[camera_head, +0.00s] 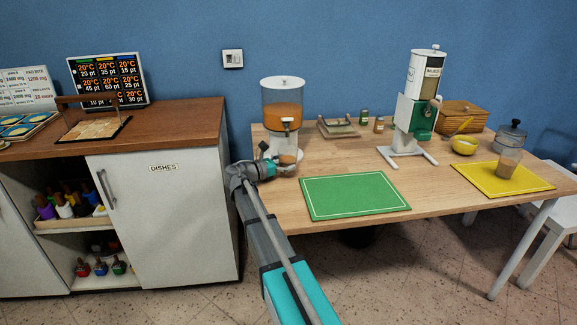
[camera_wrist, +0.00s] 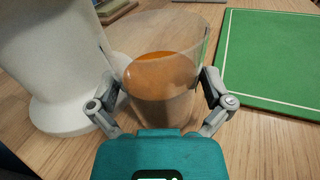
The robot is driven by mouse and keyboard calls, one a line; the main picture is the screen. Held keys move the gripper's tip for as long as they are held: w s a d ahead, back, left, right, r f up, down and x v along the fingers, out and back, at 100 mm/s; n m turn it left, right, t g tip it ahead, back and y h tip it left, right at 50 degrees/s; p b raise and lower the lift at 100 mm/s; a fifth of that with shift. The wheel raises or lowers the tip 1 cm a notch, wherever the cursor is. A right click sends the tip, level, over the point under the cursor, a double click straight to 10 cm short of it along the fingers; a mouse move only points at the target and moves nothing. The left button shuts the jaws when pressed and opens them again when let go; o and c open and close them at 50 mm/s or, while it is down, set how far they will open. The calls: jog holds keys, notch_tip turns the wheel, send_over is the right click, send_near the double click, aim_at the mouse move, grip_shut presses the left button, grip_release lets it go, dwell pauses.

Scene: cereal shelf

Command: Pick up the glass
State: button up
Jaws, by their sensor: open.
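A clear glass (camera_wrist: 165,40) with an orange-brown filling stands upright on the wooden table in the wrist view. My gripper (camera_wrist: 161,84) is open, with one finger on each side of the glass; whether the fingers touch it I cannot tell. In the head view the glass (camera_head: 288,159) is small and partly hidden by my gripper (camera_head: 275,160), at the foot of the orange-filled dispenser (camera_head: 283,103). The dispenser's white base (camera_wrist: 65,108) is close to the left of the glass in the wrist view.
A green mat (camera_head: 354,196) lies to the right of the glass. A second glass (camera_head: 508,163) stands on a yellow mat (camera_head: 520,182). A white and green dispenser (camera_head: 417,105) stands between the mats, farther back. The dishes cabinet (camera_head: 165,215) is left of my arm.

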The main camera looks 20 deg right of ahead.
aim_at(279, 154)
jog(key=shift+w+d, duration=0.1)
jog(key=shift+d, duration=0.6)
jog(key=c, duration=1)
jog(key=shift+r+p, duration=0.35)
jog(key=shift+r+p, duration=1.6)
jog(key=shift+p, duration=0.05)
jog(key=shift+a+f, duration=0.2)
jog(key=shift+a, duration=0.75)
jog(key=shift+s+a, duration=0.35)
jog(key=shift+a, duration=2.3)
jog(key=shift+s+a, duration=0.35)
jog(key=shift+a, duration=2.25)
jog(key=shift+s+a, duration=0.35)
jog(key=shift+a, duration=2.3)
jog(key=shift+a, duration=0.1)
